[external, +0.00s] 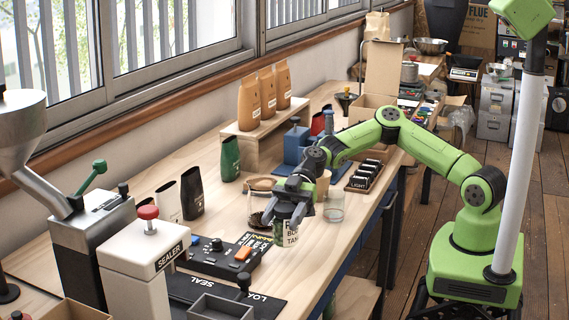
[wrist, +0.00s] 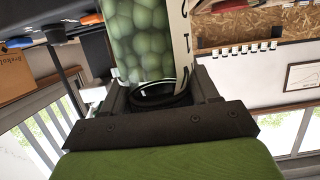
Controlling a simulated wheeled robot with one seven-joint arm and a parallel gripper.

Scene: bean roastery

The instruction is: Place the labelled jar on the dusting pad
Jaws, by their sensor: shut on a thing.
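The labelled jar (external: 287,234) has a label with dark lettering, partly covered by my gripper in the external view. In the wrist view the jar (wrist: 138,45) shows a picture of green beans and a pale strip. My gripper (external: 290,208) is shut on the jar from above, near the front edge of the bench. In the wrist view its fingers (wrist: 160,88) stand on both sides of the jar's dark end. I cannot tell whether the jar touches the bench. I cannot make out the dusting pad for certain.
A black control box (external: 222,258) with an orange switch stands left of the jar. A clear glass (external: 334,208) is close on the right. The white sealer (external: 143,270) stands at the front left.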

